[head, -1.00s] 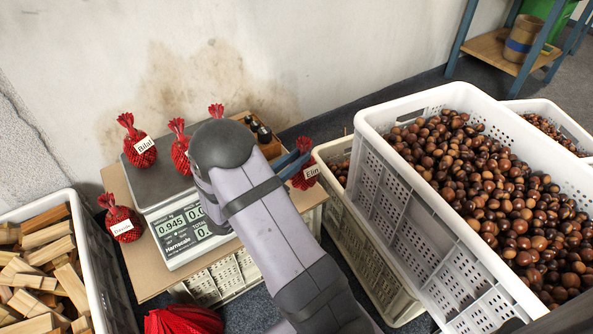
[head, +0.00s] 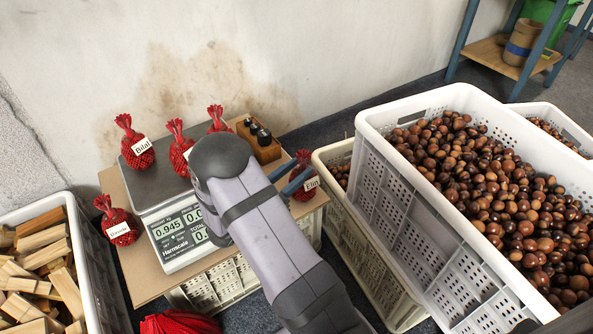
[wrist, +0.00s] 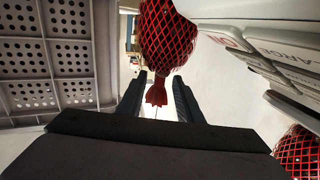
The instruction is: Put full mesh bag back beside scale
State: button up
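A full red mesh bag with a tag reading "Elin" (head: 303,187) stands upright at the right end of the board (head: 147,283), right of the scale (head: 172,240). My gripper (head: 306,166) is beside its neck. In the wrist view the bag (wrist: 165,35) has its tied neck between my gripper's two fingers (wrist: 159,78), with a visible gap, so the fingers look open. The scale reads 0.945; part of its display and plate are hidden behind my arm. A bag tagged "Bilal" (head: 136,150) and another red bag (head: 178,155) appear at the scale plate.
A further red bag (head: 217,120) stands behind, near a wooden holder with dark bottles (head: 262,150). Another tagged bag (head: 118,225) stands left of the scale. White crates of chestnuts (head: 400,215) rise close on the right. A crate of wood blocks (head: 98,290) is at left.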

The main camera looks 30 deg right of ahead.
jog(key=shift+r, duration=0.15)
jog(key=shift+a, duration=0.2)
jog(key=p+v, duration=0.4)
jog(key=v, duration=0.7)
jog(key=shift+s+a, duration=0.2)
jog(key=shift+a, duration=0.1)
